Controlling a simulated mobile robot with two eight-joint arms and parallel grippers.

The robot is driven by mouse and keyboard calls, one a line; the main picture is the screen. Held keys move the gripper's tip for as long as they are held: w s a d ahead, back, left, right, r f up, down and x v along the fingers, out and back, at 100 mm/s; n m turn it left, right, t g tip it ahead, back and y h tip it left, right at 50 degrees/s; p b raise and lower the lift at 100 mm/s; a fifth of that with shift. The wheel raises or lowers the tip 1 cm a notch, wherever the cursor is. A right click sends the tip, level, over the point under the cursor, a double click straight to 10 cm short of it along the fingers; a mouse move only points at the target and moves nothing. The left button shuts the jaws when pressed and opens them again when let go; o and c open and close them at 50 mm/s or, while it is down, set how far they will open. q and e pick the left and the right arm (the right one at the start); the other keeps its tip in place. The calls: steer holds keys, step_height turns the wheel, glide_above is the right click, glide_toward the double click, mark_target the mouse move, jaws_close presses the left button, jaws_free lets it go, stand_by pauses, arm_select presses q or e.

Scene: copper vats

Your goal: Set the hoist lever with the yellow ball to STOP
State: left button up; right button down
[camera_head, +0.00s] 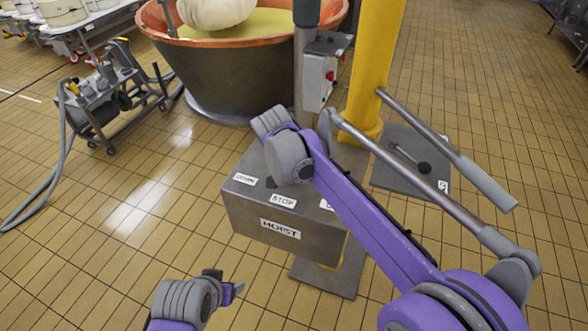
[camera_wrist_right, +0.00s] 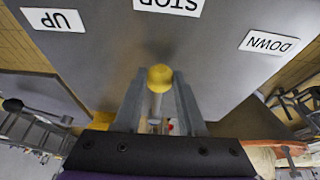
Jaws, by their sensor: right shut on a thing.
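The grey hoist box (camera_head: 262,225) has a HOIST label on its front and DOWN, STOP (camera_head: 283,201) and a partly covered label on top. My right gripper (camera_wrist_right: 160,92) is shut on the hoist lever (camera_wrist_right: 156,106), with the yellow ball (camera_wrist_right: 160,77) between its fingertips. In the right wrist view the labels appear upside down; the ball lines up roughly with the STOP label (camera_wrist_right: 170,5), between UP (camera_wrist_right: 53,19) and DOWN (camera_wrist_right: 269,42). In the head view my right arm hides the lever. My left gripper (camera_head: 232,288) is low in front of the box; its jaws are unclear.
A copper vat (camera_head: 230,75) stands behind the box. A yellow post (camera_head: 372,60) and a small box with a red button (camera_head: 318,80) rise behind it. A wheeled pump cart (camera_head: 105,95) with a hose stands at the left. The tiled floor at left is mostly clear.

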steer(key=c, duration=0.5)
jaws_free()
steer(key=shift+r, duration=0.1)
steer(key=v, duration=1)
steer(key=shift+r+p, duration=0.25)
steer(key=shift+p, duration=0.05)
steer(key=shift+s, duration=0.1)
